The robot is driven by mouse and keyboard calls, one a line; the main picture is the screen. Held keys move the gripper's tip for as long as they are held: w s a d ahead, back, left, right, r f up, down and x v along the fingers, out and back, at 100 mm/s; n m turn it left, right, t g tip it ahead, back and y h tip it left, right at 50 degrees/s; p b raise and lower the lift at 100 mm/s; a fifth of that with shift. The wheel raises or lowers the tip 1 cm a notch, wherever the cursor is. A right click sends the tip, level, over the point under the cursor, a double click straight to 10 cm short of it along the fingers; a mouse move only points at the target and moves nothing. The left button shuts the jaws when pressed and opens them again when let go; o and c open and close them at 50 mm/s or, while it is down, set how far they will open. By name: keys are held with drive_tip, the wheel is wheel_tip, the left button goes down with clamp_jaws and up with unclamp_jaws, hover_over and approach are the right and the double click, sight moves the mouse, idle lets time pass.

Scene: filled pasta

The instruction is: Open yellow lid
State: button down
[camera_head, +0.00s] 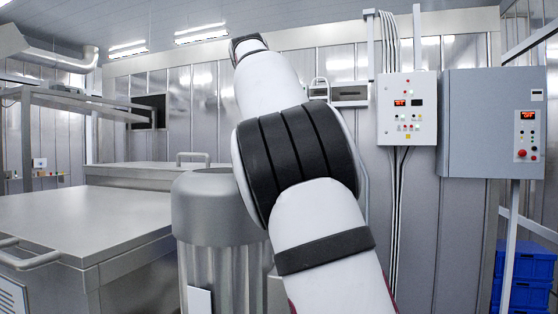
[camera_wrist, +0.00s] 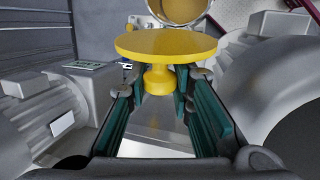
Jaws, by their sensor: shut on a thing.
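The yellow lid (camera_wrist: 165,45) is a flat round disc with a knob (camera_wrist: 158,80), seen in the wrist view. My gripper (camera_wrist: 159,82) has its two dark green fingers on either side of the knob and is shut on it. Beyond the disc, a round opening (camera_wrist: 182,9) with a pale metal rim and yellow inside shows at the top edge. The disc covers part of that view and looks apart from the rim. In the head view my arm fills the middle, and neither the gripper nor the lid shows.
In the wrist view, grey motor-like housings (camera_wrist: 40,118) stand left and right of the fingers. In the head view, a metal cylinder (camera_head: 215,205) stands beside my arm, a steel table (camera_head: 75,220) at left, and control boxes (camera_head: 408,108) and blue crates (camera_head: 527,262) at right.

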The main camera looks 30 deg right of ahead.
drive_tip(key=shift+w+a+f+g, duration=0.1)
drive_tip(key=shift+f+g, duration=0.05)
drive_tip(key=shift+g, duration=0.15)
idle(0.4)
drive_tip(key=c, duration=1.4)
unclamp_jaws()
drive_tip(key=shift+o, duration=0.2)
